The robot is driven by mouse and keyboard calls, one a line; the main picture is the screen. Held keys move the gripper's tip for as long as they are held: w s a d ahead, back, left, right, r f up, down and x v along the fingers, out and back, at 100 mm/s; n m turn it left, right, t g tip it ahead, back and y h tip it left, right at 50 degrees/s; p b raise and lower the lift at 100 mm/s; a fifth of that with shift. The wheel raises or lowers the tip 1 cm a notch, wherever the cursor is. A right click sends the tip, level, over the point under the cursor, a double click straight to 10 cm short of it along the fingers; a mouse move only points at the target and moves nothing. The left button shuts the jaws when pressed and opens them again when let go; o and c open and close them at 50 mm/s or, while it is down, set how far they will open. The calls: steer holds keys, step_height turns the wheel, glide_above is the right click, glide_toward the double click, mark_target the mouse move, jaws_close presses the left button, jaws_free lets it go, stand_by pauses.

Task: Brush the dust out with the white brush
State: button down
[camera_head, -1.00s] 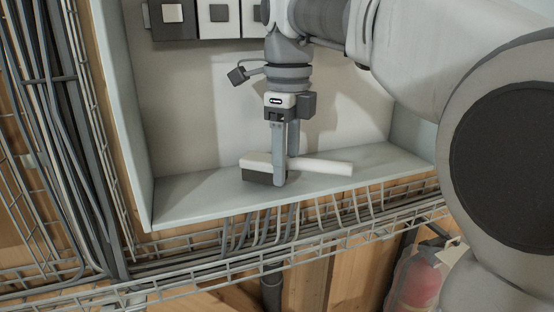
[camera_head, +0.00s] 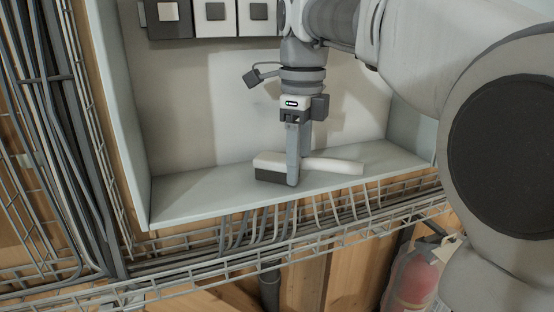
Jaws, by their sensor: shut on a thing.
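The white brush (camera_head: 333,165) has a white handle pointing right and a dark bristle block (camera_head: 270,175) at its left end. My gripper (camera_head: 297,176) points down and is shut on the brush near where the handle meets the head. The brush is at the floor of the pale open box (camera_head: 200,200), close to its front edge. I cannot tell whether the bristles touch the floor. No dust can be made out at this size.
Switch modules (camera_head: 215,15) sit on the back wall of the box. A wire cable tray (camera_head: 210,272) with several grey cables runs below the front edge. Upright cables (camera_head: 85,150) stand at left. A red fire extinguisher (camera_head: 414,280) is at lower right. The box floor left of the brush is clear.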

steer(key=shift+w+d+p, duration=0.2)
steer(key=shift+d, duration=0.5)
steer(key=shift+w+d+p, duration=0.15)
steer(key=shift+w+d, duration=0.05)
steer(key=shift+d, duration=0.5)
steer(key=shift+w+d+p, duration=0.2)
steer(key=shift+d, duration=0.5)
steer(key=shift+d+f, duration=0.15)
steer(key=shift+s+a+p, duration=0.2)
steer(key=shift+s+a, duration=0.15)
steer(key=shift+a, duration=0.85)
steer(key=shift+s+a+p, duration=0.25)
steer(key=shift+s+a, duration=0.05)
steer(key=shift+a, duration=0.95)
steer(key=shift+s+a+p, duration=0.2)
steer(key=shift+s+a, duration=0.15)
steer(key=shift+a, duration=0.85)
steer(key=shift+r, duration=0.25)
